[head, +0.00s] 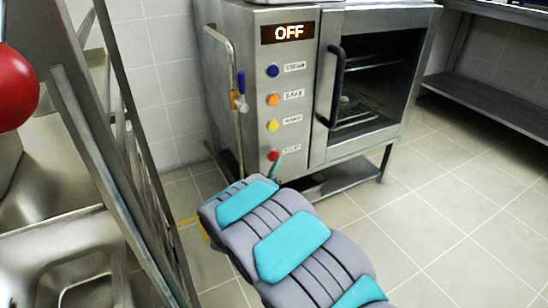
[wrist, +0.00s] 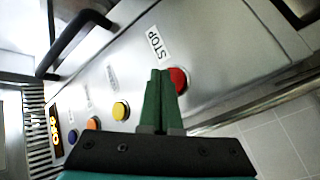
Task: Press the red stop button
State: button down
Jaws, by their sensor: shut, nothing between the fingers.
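The red stop button (head: 273,155) is the lowest in a column of coloured buttons on the front of the steel oven (head: 300,100). In the wrist view the red button (wrist: 180,80) sits beside the STOP label (wrist: 158,43). My gripper (wrist: 160,74) is shut and empty, its green fingertips together right at the left edge of the red button and covering part of it. I cannot tell whether they touch it. In the head view my gripper (head: 279,162) is just beside the button. The display (head: 288,32) reads OFF.
Blue (head: 272,70), orange (head: 273,100) and yellow (head: 273,125) buttons sit above the red one. The oven door handle (head: 337,85) sticks out to their right. A sink (head: 70,255) and steel rack stand at the left. The tiled floor at the right is clear.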

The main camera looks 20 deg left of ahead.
jog(key=shift+s+d+b, duration=0.35)
jog(key=shift+s+d, duration=1.3)
jog(key=shift+d, duration=0.25)
